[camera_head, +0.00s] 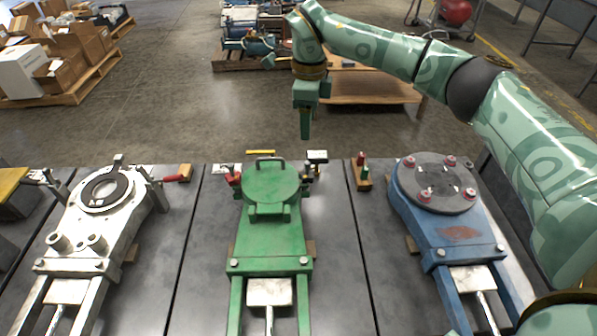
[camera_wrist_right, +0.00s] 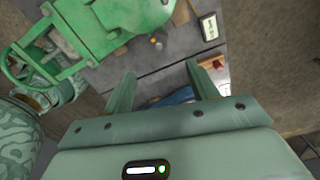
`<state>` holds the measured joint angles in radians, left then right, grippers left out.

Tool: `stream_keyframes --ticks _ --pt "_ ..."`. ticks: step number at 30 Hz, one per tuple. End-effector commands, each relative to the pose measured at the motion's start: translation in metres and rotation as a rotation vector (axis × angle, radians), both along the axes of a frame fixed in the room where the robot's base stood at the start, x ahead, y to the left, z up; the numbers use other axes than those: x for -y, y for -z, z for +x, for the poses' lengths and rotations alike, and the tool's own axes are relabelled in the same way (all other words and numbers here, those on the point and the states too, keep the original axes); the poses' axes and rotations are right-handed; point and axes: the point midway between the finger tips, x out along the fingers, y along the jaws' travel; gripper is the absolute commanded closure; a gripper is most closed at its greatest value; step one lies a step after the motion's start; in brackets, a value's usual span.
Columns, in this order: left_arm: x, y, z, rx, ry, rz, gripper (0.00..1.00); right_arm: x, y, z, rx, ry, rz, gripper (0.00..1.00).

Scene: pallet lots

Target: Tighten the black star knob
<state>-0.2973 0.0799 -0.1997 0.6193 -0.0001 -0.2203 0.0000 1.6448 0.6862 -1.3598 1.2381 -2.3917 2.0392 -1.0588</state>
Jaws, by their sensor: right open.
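I cannot make out the black star knob for certain. A small dark part (camera_head: 308,173) sits at the right side of the green machine (camera_head: 270,236) in the head view; it is too small to tell its shape. The green machine has a round lid with a dark handle and shows at the top left of the right wrist view (camera_wrist_right: 108,28). My right gripper (camera_head: 305,134) hangs fingers down beyond the far edge of the bench, above the floor in the picture. Its two fingers are apart and empty in the right wrist view (camera_wrist_right: 160,72). My left gripper is not in view.
A white machine (camera_head: 97,229) stands left and a blue machine (camera_head: 447,221) right on the grey bench (camera_head: 213,228). A small display box (camera_head: 317,156) and a wooden block with red and green pegs (camera_head: 362,176) stand between. Pallets with boxes (camera_head: 75,60) lie on the floor behind.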

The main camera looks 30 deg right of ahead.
Motion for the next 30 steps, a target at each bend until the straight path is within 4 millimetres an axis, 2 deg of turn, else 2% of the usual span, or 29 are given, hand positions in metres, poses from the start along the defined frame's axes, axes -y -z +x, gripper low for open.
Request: stream_keyframes --ticks 5,15,18,24,30 --pt "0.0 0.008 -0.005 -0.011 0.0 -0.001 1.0 0.0 0.024 0.0 -0.004 -0.001 0.002 0.42" --pt "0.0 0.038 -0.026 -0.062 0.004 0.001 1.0 0.0 0.113 -0.001 -0.007 0.0 0.002 0.42" --pt "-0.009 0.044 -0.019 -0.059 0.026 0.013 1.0 0.0 0.133 -0.001 -0.005 0.001 0.002 0.42" --pt "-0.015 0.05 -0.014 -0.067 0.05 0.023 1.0 0.0 0.156 -0.001 0.0 0.001 0.001 0.42" --pt "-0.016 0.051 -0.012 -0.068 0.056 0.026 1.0 0.0 0.16 -0.001 0.003 0.002 0.001 0.42"
